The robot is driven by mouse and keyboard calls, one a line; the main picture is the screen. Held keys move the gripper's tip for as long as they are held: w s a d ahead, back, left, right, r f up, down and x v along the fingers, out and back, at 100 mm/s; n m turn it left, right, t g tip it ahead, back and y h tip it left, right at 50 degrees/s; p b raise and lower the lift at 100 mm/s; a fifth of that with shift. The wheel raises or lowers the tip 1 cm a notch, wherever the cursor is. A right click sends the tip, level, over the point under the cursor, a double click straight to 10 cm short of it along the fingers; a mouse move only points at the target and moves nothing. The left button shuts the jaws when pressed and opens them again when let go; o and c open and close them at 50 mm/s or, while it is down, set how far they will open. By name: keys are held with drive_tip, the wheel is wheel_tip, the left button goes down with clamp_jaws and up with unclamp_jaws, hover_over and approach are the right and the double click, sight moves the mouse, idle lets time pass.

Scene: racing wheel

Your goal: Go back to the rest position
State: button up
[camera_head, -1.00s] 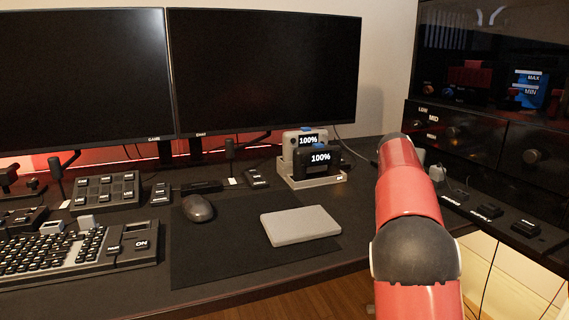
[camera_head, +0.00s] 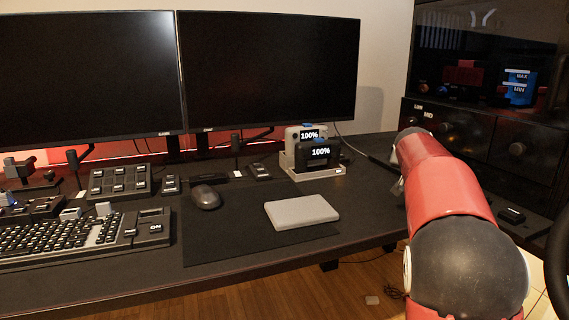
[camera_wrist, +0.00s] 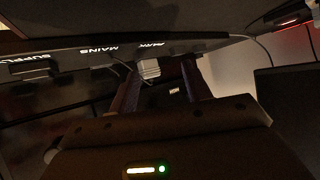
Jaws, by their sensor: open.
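My gripper (camera_wrist: 162,80) shows in the wrist view with its two dark fingers apart. A small pale ribbed block (camera_wrist: 149,69) appears between or beyond the fingers, and I see no contact with it. In the head view my red and grey arm rises at the right, beside the desk's right end. The gripper itself is not clear there. The task names no object.
The desk (camera_head: 360,225) holds a keyboard (camera_head: 60,240), a mouse (camera_head: 205,197), a grey slab (camera_head: 301,212) and a dock with two 100% devices (camera_head: 320,152). Two monitors (camera_head: 270,75) stand behind. A dark cabinet (camera_head: 470,140) is at right, a black wheel rim (camera_head: 560,260) at the right edge.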

drive_tip(key=s+a, duration=0.1)
drive_tip(key=s, duration=0.2)
drive_tip(key=s+a+y, duration=0.1)
drive_tip(key=s, duration=0.2)
drive_tip(key=s+a+n+g+y, duration=0.1)
drive_tip(key=s+a, duration=0.1)
drive_tip(key=s, duration=0.1)
drive_tip(key=shift+s+f, duration=0.35)
drive_tip(key=s+a+f+n+g+y, duration=0.1)
drive_tip(key=s+a+f, duration=0.3)
drive_tip(key=s, duration=0.7)
drive_tip(key=s+a+f+n+g+y, duration=0.1)
drive_tip(key=s+a+f+n, duration=0.2)
drive_tip(key=s, duration=0.8)
drive_tip(key=s+a+f+n+g+y, duration=0.1)
drive_tip(key=s+a+f+y, duration=0.1)
drive_tip(key=s+a+f, duration=0.5)
drive_tip(key=s+a, duration=0.1)
drive_tip(key=s, duration=0.3)
drive_tip(key=shift+a+f+n+g, duration=0.15)
drive_tip(key=shift+f+n+g, duration=0.15)
drive_tip(key=shift+n, duration=0.1)
drive_tip(key=shift+r, duration=0.1)
drive_tip(key=shift+c, duration=0.4)
